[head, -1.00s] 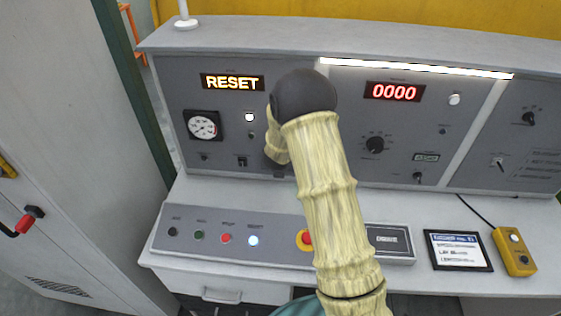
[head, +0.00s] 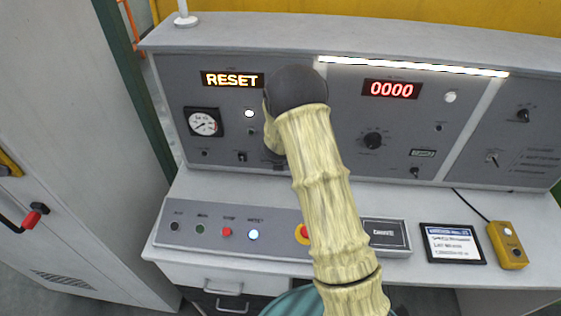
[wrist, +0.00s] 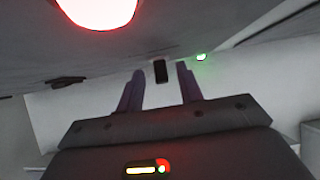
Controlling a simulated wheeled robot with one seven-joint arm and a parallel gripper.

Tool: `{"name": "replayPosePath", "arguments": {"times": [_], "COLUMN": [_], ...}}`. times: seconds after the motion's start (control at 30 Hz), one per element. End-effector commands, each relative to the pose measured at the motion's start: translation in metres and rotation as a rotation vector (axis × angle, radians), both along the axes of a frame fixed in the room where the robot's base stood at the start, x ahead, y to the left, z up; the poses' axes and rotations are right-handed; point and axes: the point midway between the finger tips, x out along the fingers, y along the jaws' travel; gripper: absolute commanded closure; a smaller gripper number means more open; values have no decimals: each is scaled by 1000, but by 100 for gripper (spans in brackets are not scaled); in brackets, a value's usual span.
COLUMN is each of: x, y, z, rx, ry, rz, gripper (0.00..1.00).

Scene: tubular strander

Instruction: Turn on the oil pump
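The grey console panel (head: 345,160) carries several switches, lamps and displays. The labels are too small to read, so I cannot tell which control is the oil pump's. A small toggle switch (head: 241,157) sits low on the panel, right of the round gauge (head: 204,122). My gripper (wrist: 160,75) is open, its two dark fingers spread toward the panel. A small black part (wrist: 161,71) shows between the fingertips, with no visible contact. In the head view my arm hides the fingers and part of the panel.
A lit white lamp (head: 249,113) is above the toggle. Displays read RESET (head: 232,79) and 0000 (head: 391,89). The desk has a button box (head: 190,245), a framed card (head: 452,243) and a yellow pendant (head: 507,245). A grey cabinet (head: 75,150) stands left.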

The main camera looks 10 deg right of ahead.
Motion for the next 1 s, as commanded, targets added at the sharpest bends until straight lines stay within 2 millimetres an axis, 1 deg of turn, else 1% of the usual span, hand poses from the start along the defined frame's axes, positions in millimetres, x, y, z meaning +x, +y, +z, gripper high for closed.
{"name": "replayPosePath", "arguments": {"times": [0.27, 0.47, 1.0], "x": [-3, -14, -68], "y": [1, 5, 23], "z": [3, 22, 116], "rx": [-1, -1, -1], "ry": [1, -1, -1], "rz": [0, 1, 2], "gripper": [64, 64, 64]}}
